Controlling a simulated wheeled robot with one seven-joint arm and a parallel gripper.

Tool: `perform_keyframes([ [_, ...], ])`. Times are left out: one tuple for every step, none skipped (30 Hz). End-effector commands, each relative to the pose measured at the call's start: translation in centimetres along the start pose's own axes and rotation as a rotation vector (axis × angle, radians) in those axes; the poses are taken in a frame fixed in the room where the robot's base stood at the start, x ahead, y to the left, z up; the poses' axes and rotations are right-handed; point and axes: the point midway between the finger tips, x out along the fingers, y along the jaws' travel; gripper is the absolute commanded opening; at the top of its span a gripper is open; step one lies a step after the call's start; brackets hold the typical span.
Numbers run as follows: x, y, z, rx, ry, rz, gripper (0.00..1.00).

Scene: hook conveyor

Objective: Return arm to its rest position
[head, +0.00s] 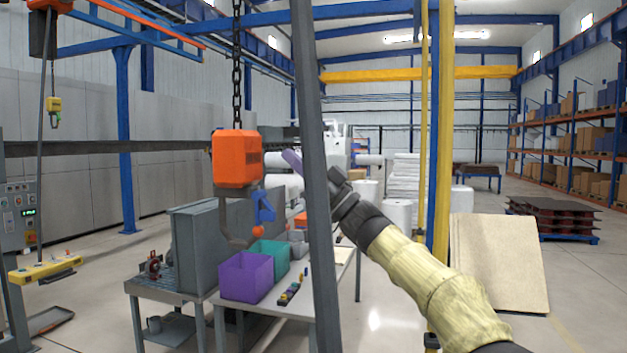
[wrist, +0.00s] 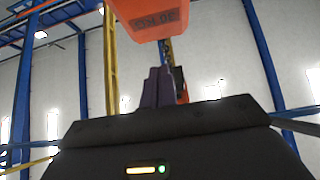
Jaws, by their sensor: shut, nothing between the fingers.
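My gripper (head: 292,160) is raised at the end of my beige-sleeved arm, which reaches up and left from the lower right. In the wrist view the fingers (wrist: 158,80) are together and empty. An orange hoist block (head: 237,158) hangs on a chain to the left of the gripper, with a grey hook (head: 233,240) below it and a blue piece (head: 264,207) at its side. An orange block (wrist: 150,18) also shows beyond the fingers in the wrist view.
A purple bin (head: 245,278) and a teal bin (head: 269,256) stand on a table below the hoist. A yellow pillar (head: 443,130) rises behind my arm.

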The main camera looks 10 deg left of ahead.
Motion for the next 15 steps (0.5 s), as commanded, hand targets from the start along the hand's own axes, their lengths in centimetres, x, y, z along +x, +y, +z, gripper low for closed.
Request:
perform_keyframes([
  [-0.1, 0.2, 0.1, -0.001, -0.004, 0.016, 0.0],
  [-0.2, 0.5, 0.3, -0.003, -0.008, 0.031, 0.0],
  [-0.5, 0.9, 0.6, -0.007, -0.017, 0.059, 0.0],
  [-0.7, 1.3, 0.8, -0.011, -0.024, 0.084, 0.0],
  [-1.0, 1.8, 1.1, -0.015, -0.034, 0.115, 0.0],
  [-1.5, 2.5, 1.6, -0.022, -0.049, 0.161, 0.0],
  [-2.0, 3.1, 2.0, -0.027, -0.063, 0.2, 0.0],
  [-2.6, 3.7, 2.4, -0.035, -0.079, 0.241, 0.0],
  [-3.5, 4.5, 3.0, -0.045, -0.103, 0.3, 0.0],
  [-4.3, 5.1, 3.4, -0.052, -0.122, 0.344, 0.0],
  [-5.2, 5.7, 3.9, -0.059, -0.142, 0.388, 0.0],
  [-6.4, 6.5, 4.5, -0.068, -0.172, 0.448, 0.0],
  [-7.4, 7.0, 5.0, -0.075, -0.195, 0.491, 0.0],
  [-8.5, 7.5, 5.5, -0.081, -0.219, 0.535, 0.0],
  [-10.0, 8.1, 6.0, -0.09, -0.253, 0.594, 0.0],
])
